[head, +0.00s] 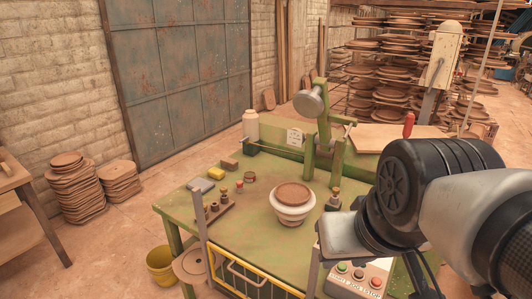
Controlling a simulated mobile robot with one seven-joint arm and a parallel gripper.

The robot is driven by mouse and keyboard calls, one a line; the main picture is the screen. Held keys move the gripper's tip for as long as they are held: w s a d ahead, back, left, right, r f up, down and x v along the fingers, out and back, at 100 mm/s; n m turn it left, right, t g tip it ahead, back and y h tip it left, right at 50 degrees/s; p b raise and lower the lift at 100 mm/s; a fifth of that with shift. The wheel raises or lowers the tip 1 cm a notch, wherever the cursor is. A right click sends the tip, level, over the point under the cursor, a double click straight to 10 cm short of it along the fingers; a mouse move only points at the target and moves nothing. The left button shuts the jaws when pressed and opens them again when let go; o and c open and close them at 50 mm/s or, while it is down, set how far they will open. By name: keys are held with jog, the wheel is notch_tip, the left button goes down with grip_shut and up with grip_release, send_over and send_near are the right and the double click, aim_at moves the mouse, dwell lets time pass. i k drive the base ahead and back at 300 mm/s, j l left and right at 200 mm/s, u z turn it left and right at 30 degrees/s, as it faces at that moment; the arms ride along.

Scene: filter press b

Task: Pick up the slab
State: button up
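A round reddish-brown clay disc (293,194), which looks like the slab, lies flat on top of a white round mould (292,211). The mould stands on the green work table (255,228) under the raised head of a green press (322,140). The pale end of my arm, at my gripper (342,238), is to the right of and nearer than the mould, apart from the disc. Its fingers cannot be made out, so I cannot tell whether it is open or shut.
A control box (358,280) with coloured buttons is at the table's front right. A yellow rail (250,278) runs along the front. A yellow sponge (218,174) and small tools lie at left. A white bottle (251,126) stands at the back. Stacked discs (72,185) are on the floor.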

aim_at(288, 194)
jog(key=j+z, duration=0.15)
jog(key=z, duration=0.3)
jog(key=i+j+z, duration=0.1)
jog(key=z, duration=0.3)
jog(key=j+z, duration=0.3)
jog(key=j, duration=0.25)
jog(key=j+z, duration=0.3)
jog(key=j, duration=1.15)
jog(key=k+j+z, duration=0.1)
jog(key=j, duration=0.8)
